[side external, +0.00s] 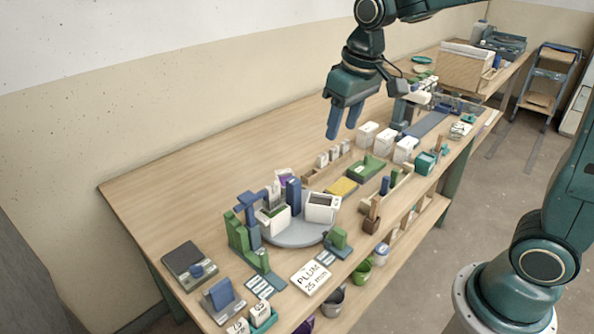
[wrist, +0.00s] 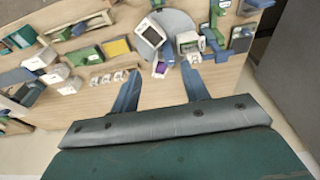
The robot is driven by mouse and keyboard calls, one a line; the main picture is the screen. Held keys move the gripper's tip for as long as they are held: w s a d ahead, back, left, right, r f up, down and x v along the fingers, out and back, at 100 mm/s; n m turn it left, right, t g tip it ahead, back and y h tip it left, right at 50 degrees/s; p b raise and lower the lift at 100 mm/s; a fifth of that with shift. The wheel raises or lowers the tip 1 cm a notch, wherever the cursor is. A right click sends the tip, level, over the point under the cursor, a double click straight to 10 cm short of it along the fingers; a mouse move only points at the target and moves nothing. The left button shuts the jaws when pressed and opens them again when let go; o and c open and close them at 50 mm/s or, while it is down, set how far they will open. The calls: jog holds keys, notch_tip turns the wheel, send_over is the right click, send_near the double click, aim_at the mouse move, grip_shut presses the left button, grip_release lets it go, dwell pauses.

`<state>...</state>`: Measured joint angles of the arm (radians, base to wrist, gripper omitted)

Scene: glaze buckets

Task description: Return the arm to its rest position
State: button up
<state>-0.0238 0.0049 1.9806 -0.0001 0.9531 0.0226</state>
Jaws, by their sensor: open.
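My gripper (side external: 343,119) hangs in the air above the back part of the wooden workbench (side external: 185,187), its two blue fingers apart with nothing between them. In the wrist view my gripper (wrist: 162,92) is open too, with bare bench top and a small purple item (wrist: 160,69) beyond the fingertips. The arm reaches in from the upper right in the side view, and my base stands at the lower right beside the bench.
A round grey turntable (side external: 295,236) carries white boxes by green and blue blocks. A "PLUM 25 min" card (side external: 311,277) lies in front. Several white boxes (side external: 367,134) stand below the gripper. Buckets, one green (side external: 362,271), sit under the front edge. The bench's back left is clear.

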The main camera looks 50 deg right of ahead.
jog(key=s+r+t, duration=0.1)
jog(key=s+t, duration=0.2)
jog(key=s, duration=1.6)
jog(key=shift+d+r, duration=0.15)
jog(key=shift+d, duration=0.3)
